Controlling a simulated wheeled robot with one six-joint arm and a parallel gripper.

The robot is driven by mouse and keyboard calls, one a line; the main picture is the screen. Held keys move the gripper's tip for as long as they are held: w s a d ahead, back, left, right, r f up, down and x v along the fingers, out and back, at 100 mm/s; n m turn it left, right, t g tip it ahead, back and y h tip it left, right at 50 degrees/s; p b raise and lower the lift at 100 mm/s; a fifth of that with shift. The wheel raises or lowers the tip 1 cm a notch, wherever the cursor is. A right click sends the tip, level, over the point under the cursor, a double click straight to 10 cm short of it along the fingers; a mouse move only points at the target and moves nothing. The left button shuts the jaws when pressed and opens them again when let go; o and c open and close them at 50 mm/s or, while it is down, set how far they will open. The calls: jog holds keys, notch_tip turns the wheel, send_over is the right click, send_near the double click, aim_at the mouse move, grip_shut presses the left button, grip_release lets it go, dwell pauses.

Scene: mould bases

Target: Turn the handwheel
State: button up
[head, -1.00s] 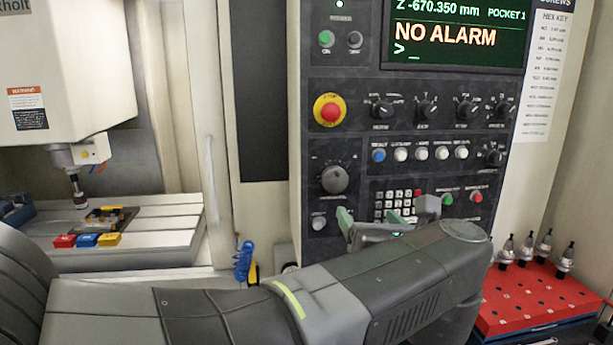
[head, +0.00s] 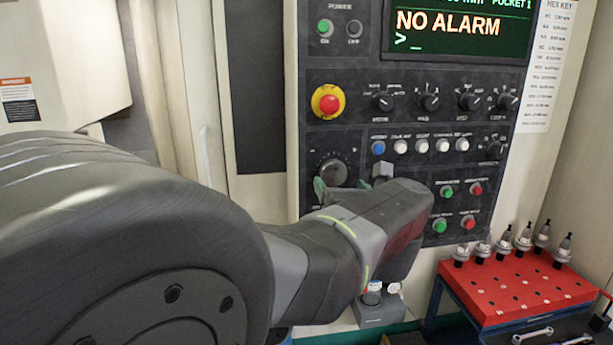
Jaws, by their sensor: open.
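The handwheel (head: 333,172) appears to be the large dark round knob with scale marks, on the lower left of the black control panel. My gripper (head: 341,187) is at the panel just below and in front of it. Its green fingertips are apart, one at the knob's lower left and one to its right. The gripper is open and holds nothing that I can see. My arm hides the panel below the knob. I cannot tell whether a finger touches the knob.
A red emergency stop (head: 328,101) sits above the knob. Selector switches and a row of push buttons (head: 422,146) lie to the right. A red tool cart (head: 510,289) with several tool holders stands at the lower right. A small grey box (head: 380,313) shows below my arm.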

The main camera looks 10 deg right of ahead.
aim_at(334, 176)
jog(key=shift+w+a, duration=0.15)
jog(key=shift+w, duration=2.1)
jog(key=c, duration=1)
